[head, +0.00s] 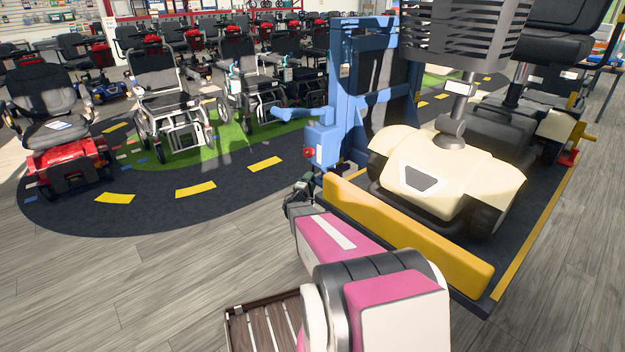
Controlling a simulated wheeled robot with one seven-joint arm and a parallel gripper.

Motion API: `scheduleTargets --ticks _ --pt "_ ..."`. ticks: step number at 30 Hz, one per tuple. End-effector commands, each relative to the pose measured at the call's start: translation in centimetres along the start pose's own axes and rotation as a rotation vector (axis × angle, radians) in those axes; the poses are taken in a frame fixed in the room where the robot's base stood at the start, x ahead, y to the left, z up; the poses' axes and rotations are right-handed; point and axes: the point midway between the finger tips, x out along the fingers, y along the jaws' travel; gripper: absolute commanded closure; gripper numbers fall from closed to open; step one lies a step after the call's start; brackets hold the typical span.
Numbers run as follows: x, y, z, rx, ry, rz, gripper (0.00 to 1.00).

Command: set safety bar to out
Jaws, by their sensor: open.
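A lift with a blue tower (350,85) carries a dark platform (545,225). A thick yellow bar (410,238) lies along the platform's near edge, in front of a cream scooter (440,175). A short blue arm (297,113) sticks out to the left of the tower, above a blue box with a red knob (308,153). No label shows which part is the safety bar. My gripper (303,186) is small and dark in view, just below the red knob and left of the yellow bar's far end. It is open; contact cannot be told.
A red scooter (65,140) and a wheelchair (165,95) stand at the left, with rows of scooters behind. A slatted wooden piece (265,325) lies low at front. The grey wood floor (130,285) at left is clear.

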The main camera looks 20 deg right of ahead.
Motion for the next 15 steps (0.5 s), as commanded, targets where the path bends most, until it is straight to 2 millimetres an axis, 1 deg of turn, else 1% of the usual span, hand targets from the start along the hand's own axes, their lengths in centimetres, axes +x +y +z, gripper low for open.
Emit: scheduleTargets --ticks 1,6,15 --pt "0.8 -0.1 -0.1 0.000 -0.001 0.001 0.41" --pt "2.1 0.0 -0.1 0.000 0.000 0.001 0.41" --pt "2.3 0.0 0.0 0.000 0.000 0.000 0.41"
